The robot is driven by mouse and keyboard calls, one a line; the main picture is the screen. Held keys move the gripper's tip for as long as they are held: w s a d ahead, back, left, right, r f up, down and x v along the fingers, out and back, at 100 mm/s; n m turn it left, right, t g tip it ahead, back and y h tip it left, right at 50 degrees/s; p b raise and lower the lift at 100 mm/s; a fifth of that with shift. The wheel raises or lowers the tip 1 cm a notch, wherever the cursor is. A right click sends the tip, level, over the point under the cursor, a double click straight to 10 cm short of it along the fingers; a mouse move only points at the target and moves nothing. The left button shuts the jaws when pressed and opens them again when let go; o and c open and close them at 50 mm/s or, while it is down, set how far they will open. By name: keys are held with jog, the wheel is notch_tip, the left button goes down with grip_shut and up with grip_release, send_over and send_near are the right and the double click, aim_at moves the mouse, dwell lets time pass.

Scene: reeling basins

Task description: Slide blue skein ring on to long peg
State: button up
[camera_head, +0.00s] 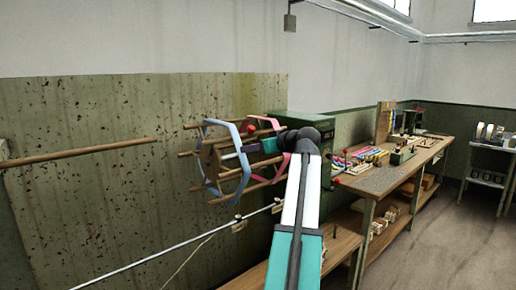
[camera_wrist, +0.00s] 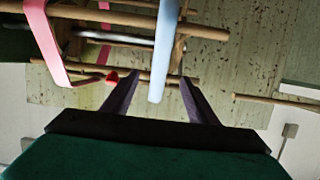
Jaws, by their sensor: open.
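The blue skein ring (camera_head: 217,122) hangs around the wooden arms of a reel in the head view. In the wrist view, a pale blue length of it (camera_wrist: 163,50) lies between and ahead of the dark fingers. My gripper (camera_wrist: 160,76) is open, with its fingers on either side of that length; I cannot tell whether they touch it. In the head view my gripper (camera_head: 243,149) is at the reel, partly hidden by its bars and the ring. The long peg (camera_head: 80,153) is a bare wooden rod at the left, also at the right of the wrist view (camera_wrist: 275,102).
A pink ring (camera_head: 284,165) hangs on the reel, close to my gripper; it also shows in the wrist view (camera_wrist: 45,45). A green machine box (camera_head: 300,122) stands behind. A cluttered workbench (camera_head: 375,180) runs right. The space between reel and long peg looks clear.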

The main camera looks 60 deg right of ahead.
jog(key=shift+b+x, duration=0.95)
jog(key=shift+x, duration=3.7)
grip_shut()
